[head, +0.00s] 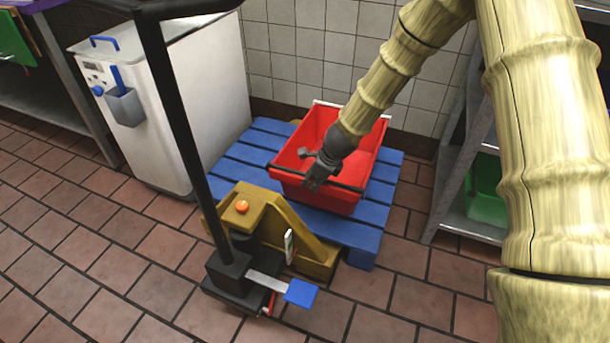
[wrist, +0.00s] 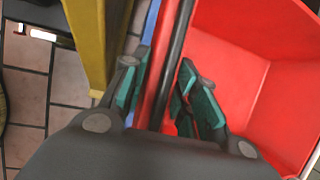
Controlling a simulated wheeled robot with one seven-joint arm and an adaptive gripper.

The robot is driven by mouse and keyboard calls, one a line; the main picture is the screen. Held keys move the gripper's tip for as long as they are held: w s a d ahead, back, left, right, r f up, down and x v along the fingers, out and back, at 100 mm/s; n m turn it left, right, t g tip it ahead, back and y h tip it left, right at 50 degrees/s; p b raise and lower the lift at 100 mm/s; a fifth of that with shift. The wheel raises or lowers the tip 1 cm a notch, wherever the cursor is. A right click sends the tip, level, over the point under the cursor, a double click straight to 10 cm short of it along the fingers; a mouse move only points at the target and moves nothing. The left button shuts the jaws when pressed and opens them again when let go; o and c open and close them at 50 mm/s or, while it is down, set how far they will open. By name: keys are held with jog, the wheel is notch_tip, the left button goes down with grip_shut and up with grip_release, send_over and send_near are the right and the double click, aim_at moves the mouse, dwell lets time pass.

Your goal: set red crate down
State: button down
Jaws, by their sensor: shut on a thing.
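The red crate (head: 338,200) is on or just above the blue pallet (head: 225,157) by the tiled wall; I cannot tell if its bottom touches. It looks empty inside, and its near rim has a dark bar along it. My gripper (head: 314,180) is at the near rim, towards its left half, shut on it. In the wrist view my gripper (wrist: 157,95) has one finger on each side of the dark bar and red rim, and the crate's red inside (wrist: 245,70) fills the right. The crate's underside is hidden.
A yellow pallet truck (head: 262,215) with a black handle pole stands at the pallet's near side. A white cabinet (head: 165,110) stands to the left. A metal shelf (head: 455,195) with a green crate (head: 487,190) is to the right.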

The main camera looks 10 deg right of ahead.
jog(key=shift+f+b, duration=2.6)
jog(key=shift+f, duration=2.5)
jog(key=c, duration=1.1)
grip_release()
jog(key=shift+r, duration=0.1)
